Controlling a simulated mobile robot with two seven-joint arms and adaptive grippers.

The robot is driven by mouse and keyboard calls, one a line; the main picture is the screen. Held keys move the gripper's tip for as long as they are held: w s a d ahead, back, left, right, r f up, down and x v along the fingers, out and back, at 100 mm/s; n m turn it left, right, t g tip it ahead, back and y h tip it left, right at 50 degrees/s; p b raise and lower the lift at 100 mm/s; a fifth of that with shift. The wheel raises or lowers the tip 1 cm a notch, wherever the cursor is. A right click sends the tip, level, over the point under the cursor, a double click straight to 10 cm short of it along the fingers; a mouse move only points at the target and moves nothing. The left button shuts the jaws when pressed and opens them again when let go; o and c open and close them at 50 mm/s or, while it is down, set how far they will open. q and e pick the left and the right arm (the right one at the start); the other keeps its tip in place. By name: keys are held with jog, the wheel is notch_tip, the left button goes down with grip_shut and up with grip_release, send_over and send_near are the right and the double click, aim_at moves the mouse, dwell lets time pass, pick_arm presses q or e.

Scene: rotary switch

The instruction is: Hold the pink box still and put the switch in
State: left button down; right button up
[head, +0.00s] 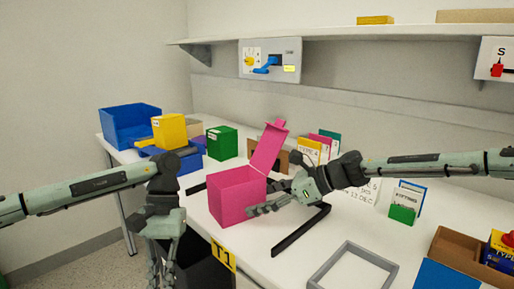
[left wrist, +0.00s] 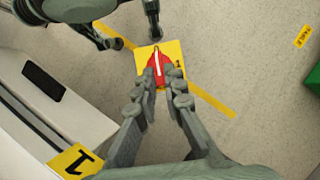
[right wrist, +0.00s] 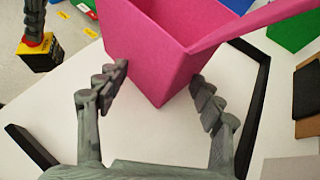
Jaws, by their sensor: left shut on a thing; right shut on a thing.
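The pink box (head: 237,196) stands upright on the white table with its lid (head: 269,146) raised and its top open. My right gripper (head: 262,207) is shut on the box; in the right wrist view its fingers lie on either side of a corner of the box (right wrist: 160,55). The switch (left wrist: 174,49) has a yellow face and a red knob with a white stripe. My left gripper (left wrist: 160,78) is shut on the red knob. In the right wrist view the switch (right wrist: 40,60) hangs upright below my left gripper, its body black, apart from the box.
Black angled strips (head: 302,231) lie on the table around the box. A black bin labelled T1 (head: 203,268) stands below the table's front edge. A grey frame (head: 352,268) lies to the right. Green (head: 221,142) and yellow (head: 169,131) boxes stand behind on the left.

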grip_shut()
jog(key=shift+o, duration=1.2)
grip_release()
jog(key=shift+c, duration=0.5)
